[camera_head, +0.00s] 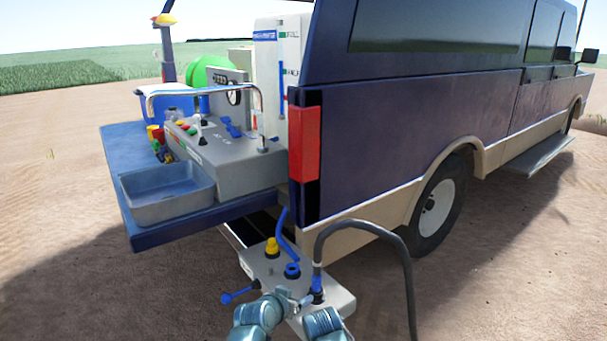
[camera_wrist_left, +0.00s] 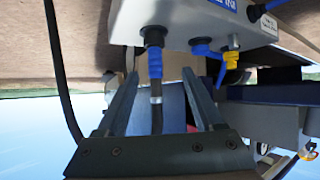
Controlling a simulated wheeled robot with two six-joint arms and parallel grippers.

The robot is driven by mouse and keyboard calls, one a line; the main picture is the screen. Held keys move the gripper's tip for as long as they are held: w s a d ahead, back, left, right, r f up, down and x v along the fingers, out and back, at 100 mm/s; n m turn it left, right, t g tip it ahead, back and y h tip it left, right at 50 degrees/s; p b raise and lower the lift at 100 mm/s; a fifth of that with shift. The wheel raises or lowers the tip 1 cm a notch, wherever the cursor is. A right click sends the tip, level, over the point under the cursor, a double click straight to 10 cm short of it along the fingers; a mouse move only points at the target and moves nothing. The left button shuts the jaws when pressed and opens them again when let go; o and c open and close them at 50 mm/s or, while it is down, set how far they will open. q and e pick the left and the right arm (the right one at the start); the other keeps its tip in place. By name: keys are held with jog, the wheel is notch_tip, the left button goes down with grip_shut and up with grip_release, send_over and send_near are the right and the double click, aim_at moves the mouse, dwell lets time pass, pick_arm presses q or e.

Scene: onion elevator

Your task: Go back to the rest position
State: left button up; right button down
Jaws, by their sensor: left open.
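My left gripper (camera_head: 303,301) is at the bottom of the head view, close to a grey panel box (camera_head: 335,299) low behind the vehicle. In the left wrist view, which looks upside down, the fingers of my left gripper (camera_wrist_left: 162,88) are spread apart. A dark hose end with a blue collar (camera_wrist_left: 154,68) appears between them, with visible space on both sides; I cannot tell its depth relative to the fingertips. A black hose (camera_head: 408,262) arcs from a blue-based connector (camera_head: 317,290) on the box. My right gripper is not in view.
Open dirt ground lies left.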

pick_arm(q)
jog(key=s+a+f+n+g+y, duration=0.4)
jog(key=s+a+f+g, duration=0.55)
jog(key=s+a, duration=0.4)
jog(key=s+d+r+m+y+p, duration=0.1)
jog(key=d+r+p, duration=0.3)
jog(key=r+p, duration=0.5)
jog(key=s+d+r+m+g+p, duration=0.1)
jog(key=s+d+r+p, duration=0.3)
jog(key=r+p, duration=0.6)
jog(key=shift+s+d+r+m+y+p, duration=0.25)
jog(key=shift+s+d+m+y+p, duration=0.2)
jog(key=shift+d+m, duration=0.25)
